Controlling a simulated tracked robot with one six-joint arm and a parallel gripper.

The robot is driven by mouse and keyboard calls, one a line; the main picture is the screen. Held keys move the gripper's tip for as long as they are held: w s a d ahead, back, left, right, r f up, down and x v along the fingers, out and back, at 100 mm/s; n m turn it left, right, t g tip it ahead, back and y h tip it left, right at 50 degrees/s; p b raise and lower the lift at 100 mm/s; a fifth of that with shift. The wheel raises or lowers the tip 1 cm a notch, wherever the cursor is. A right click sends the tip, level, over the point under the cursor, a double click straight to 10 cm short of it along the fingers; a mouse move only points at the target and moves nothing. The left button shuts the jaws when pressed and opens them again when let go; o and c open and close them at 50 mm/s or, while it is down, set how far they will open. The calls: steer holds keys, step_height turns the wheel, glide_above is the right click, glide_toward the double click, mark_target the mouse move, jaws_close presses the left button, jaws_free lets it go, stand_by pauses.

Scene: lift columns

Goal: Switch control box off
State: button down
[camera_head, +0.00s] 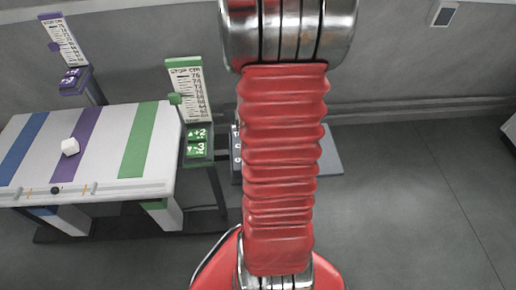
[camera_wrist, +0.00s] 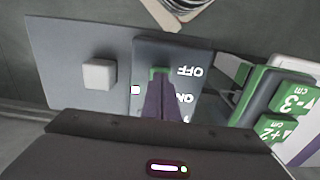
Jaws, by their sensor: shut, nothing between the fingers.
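The control box (camera_wrist: 190,55) is a dark grey panel with white OFF and ON labels, upside down in the wrist view. A small green piece (camera_wrist: 159,71), perhaps its switch, lies level with the OFF label. My gripper (camera_wrist: 158,84) is shut and empty, its dark fingers over the panel with their tips at the green piece. I cannot tell whether they touch it. The fingers hide part of the panel. In the head view the box (camera_head: 236,155) is mostly hidden behind my red arm.
A light grey block (camera_wrist: 99,73) sits on the grey plate beside the panel. Green +2 and -3 buttons (camera_head: 197,142) stand close on the other side. Floor at right is clear.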

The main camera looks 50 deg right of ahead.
steer(key=shift+f, duration=0.55)
stand_by(0.4)
steer(key=shift+r, duration=3.5)
